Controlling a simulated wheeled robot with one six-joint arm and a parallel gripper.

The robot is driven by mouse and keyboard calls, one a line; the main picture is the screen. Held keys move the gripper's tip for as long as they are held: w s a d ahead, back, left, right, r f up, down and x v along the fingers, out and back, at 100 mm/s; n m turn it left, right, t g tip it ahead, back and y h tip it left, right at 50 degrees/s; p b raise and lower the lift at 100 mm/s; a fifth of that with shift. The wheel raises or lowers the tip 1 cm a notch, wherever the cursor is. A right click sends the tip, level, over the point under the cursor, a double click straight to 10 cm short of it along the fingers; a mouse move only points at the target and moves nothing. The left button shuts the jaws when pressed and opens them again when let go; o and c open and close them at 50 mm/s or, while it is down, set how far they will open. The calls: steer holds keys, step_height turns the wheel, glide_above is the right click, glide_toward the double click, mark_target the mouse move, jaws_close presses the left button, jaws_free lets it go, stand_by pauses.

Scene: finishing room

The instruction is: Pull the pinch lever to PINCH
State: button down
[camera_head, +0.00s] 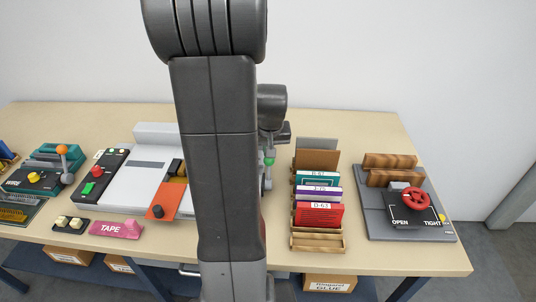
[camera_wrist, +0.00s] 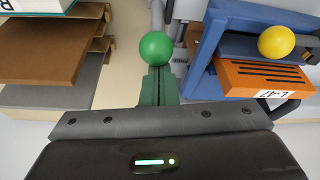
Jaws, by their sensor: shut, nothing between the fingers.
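A lever with a green ball knob (camera_wrist: 155,48) shows at the top middle of the wrist view. The knob also shows in the head view (camera_head: 270,160), just right of my arm. No PINCH label is readable, so I cannot tell for sure that this is the pinch lever. My gripper (camera_wrist: 158,72) is shut and empty, its narrow greenish fingers together right at the knob. I cannot tell whether they touch it. Most of the lever's machine is hidden behind my arm in the head view.
A blue frame (camera_wrist: 207,70) with a yellow ball (camera_wrist: 276,41) and an orange block (camera_wrist: 262,80) stands right of the fingers in the wrist view. A wooden rack (camera_head: 318,243) of cards and a red-wheeled clamp (camera_head: 409,200) stand right of my arm.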

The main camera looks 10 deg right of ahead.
steer(key=s+a+t+h+b, duration=0.1)
steer(key=s+t+b, duration=0.5)
steer(key=b, duration=0.9)
steer(key=shift+s+a+h, duration=0.3)
steer(key=shift+s+a, duration=0.2)
steer(key=shift+s, duration=0.15)
steer(key=shift+s+b, duration=0.15)
steer(key=shift+b, duration=0.15)
